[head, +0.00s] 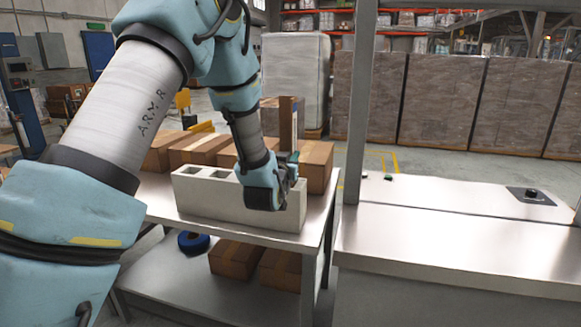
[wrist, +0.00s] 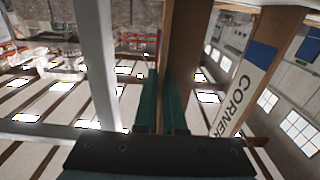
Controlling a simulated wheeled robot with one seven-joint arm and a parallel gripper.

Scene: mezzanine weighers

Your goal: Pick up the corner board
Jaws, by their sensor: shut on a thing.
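The corner board (head: 288,113) is a tall brown upright strip with a pale label, rising above my gripper in the head view. My wrist is at the right end of a pale hollow block (head: 225,203). The board's lower end is hidden, so I cannot tell what it touches.
The block stands on a metal table (head: 160,208), with cardboard boxes (head: 318,165) behind it. A blue roll (head: 194,242) and more boxes (head: 236,258) are on the lower shelf. A metal counter (head: 455,245) and upright post (head: 357,110) stand to the right.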

